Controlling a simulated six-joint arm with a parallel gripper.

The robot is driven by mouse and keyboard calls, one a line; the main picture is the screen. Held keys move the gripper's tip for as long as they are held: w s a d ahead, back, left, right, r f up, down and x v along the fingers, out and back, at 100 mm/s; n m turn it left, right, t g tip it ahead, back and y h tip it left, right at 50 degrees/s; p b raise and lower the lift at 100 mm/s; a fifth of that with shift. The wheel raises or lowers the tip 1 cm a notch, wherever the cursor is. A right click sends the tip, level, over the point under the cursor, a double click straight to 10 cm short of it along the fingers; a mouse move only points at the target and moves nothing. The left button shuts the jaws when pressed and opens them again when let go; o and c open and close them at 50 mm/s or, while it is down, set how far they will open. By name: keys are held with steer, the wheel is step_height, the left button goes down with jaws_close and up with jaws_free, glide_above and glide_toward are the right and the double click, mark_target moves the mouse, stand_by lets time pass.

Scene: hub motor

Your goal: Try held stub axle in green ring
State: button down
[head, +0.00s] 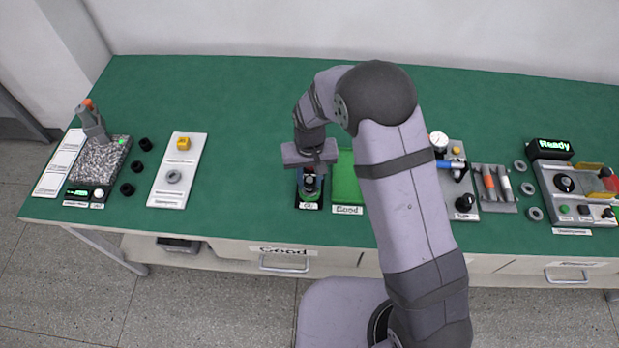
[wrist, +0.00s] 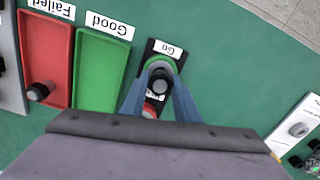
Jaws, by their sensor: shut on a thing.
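My gripper (wrist: 160,92) is shut on a dark stub axle (wrist: 160,77) with a grey end. The axle is over the green ring (wrist: 160,62) beside the "Go" label, and green shows around its far side. I cannot tell whether its tip is inside the ring. In the head view my gripper (head: 310,176) is over the black gauge block (head: 308,203), and it partly hides the rings. A red ring (wrist: 149,110) lies on the gripper's near side in the wrist view, partly covered by a finger.
The empty green "Good" tray (head: 345,180) stands right beside the block. The red "Failed" tray (wrist: 58,55) holds another dark axle (wrist: 40,91); my arm hides that tray in the head view. A white plate (head: 178,150) stands left, with clear green bench between it and the block.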

mark_target(310, 179)
steer(key=shift+f+b, duration=0.45)
steer(key=shift+f, duration=0.2)
stand_by(0.6)
stand_by(0.7)
steer(key=c, duration=1.3)
jaws_free()
steer(key=shift+o, duration=0.7)
steer(key=shift+o, duration=1.3)
steer(key=shift+r+p, duration=2.75)
steer(key=shift+r, duration=0.8)
